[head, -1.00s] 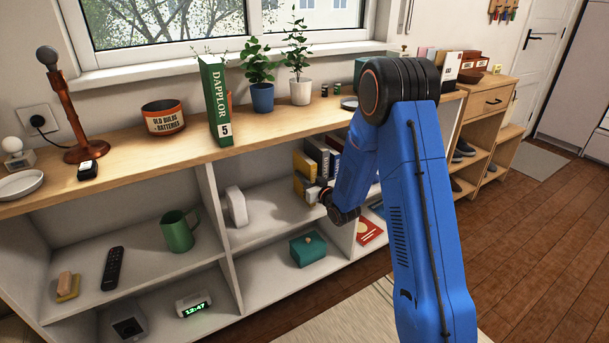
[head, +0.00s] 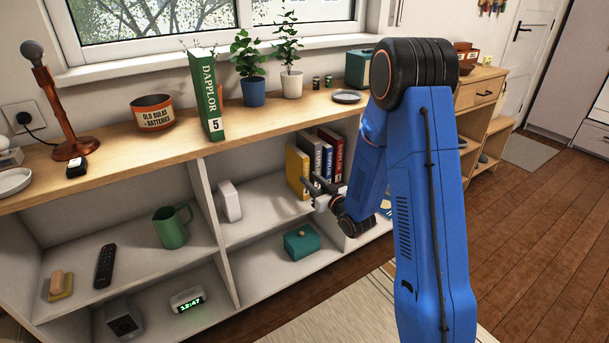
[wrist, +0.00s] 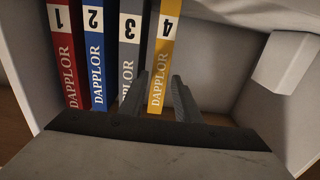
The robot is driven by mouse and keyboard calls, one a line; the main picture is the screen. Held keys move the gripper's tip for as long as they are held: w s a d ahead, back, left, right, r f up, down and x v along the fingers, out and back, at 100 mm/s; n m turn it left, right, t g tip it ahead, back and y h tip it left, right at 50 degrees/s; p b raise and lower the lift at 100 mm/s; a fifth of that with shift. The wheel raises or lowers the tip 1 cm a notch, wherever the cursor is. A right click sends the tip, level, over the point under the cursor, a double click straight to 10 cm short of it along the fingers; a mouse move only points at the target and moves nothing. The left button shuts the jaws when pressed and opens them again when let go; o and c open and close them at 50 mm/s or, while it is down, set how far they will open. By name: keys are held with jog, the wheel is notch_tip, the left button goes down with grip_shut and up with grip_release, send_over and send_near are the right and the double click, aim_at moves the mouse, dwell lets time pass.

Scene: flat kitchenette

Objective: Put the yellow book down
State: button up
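The yellow book (head: 297,172), marked 4, stands upright on the upper shelf of the cabinet (head: 262,213), at the left end of a row of books. In the wrist view, where the row shows inverted, its yellow spine (wrist: 165,60) stands beside the grey book 3 (wrist: 130,50) with a narrow gap. My gripper (head: 318,188) is in front of the row. Its fingers (wrist: 160,80) are apart, one to each side of the yellow spine in the picture. I see no clear contact with the book.
The blue book (wrist: 94,50) and red book (wrist: 64,50) complete the row. A white object (head: 229,201) stands left on the same shelf. A teal box (head: 301,243) sits below. A green book (head: 207,95) stands on the wooden top. Shelf space left of the yellow book is free.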

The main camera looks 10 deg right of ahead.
jog(key=shift+v, duration=0.95)
jog(key=shift+d+r, duration=0.1)
jog(key=shift+r, duration=0.45)
jog(key=s+d+r+m+g+h, duration=0.1)
jog(key=s+d+r+g+h, duration=0.15)
jog(key=s+r, duration=0.35)
jog(key=s+d+r+m+g+h, duration=0.1)
jog(key=s+d+r+g+h, duration=0.15)
jog(key=s+r, duration=0.35)
jog(key=s+a+r+m+g, duration=0.1)
jog(key=s+g, duration=0.6)
jog(key=s, duration=2.6)
jog(key=shift+a+r+m+h, duration=0.3)
jog(key=shift+a+r, duration=0.15)
jog(key=shift+r, duration=0.15)
